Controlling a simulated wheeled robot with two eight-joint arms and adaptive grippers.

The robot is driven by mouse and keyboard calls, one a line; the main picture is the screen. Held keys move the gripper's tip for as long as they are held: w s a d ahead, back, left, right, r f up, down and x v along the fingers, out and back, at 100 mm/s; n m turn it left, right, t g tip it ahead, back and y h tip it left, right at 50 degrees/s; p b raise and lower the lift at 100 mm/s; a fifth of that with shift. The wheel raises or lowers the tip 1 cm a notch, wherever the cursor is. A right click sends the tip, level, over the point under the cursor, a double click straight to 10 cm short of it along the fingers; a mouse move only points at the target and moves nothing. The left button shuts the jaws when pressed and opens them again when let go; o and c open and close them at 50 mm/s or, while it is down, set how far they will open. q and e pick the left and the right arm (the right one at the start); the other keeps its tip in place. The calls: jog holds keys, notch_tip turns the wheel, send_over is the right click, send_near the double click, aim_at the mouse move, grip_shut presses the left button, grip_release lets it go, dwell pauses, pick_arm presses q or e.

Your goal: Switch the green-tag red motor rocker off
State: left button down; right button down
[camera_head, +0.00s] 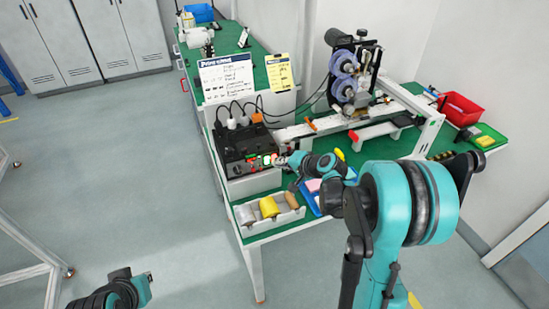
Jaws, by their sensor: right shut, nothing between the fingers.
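The black control box (240,146) stands on the green worktable at its near left corner. Its sloped front carries a row of small controls with red and green spots (266,160) near the right end. They are too small to tell which is the green-tag red motor rocker, or which way it is set. My right gripper (281,160) is shut and empty, with its tips close to the right end of this row. I cannot tell whether it touches a control. Part of my left arm shows at the bottom left, but its gripper is not in view.
A white tray (289,218) with a white, a yellow and a tan roll stands in front of the box. A blue tray (311,205) is partly hidden behind my right arm. The coder machine (345,75), a red bin (461,108) and sign boards (228,80) stand farther back.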

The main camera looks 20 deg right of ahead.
jog(key=shift+w, duration=0.35)
jog(key=shift+s, duration=0.1)
dwell(0.4)
jog(key=shift+s, duration=0.7)
jog(key=s, duration=0.3)
jog(key=s+f+b, duration=0.1)
jog(key=s, duration=0.1)
jog(key=shift+d, duration=0.1)
jog(key=shift+r, duration=0.1)
dwell(0.3)
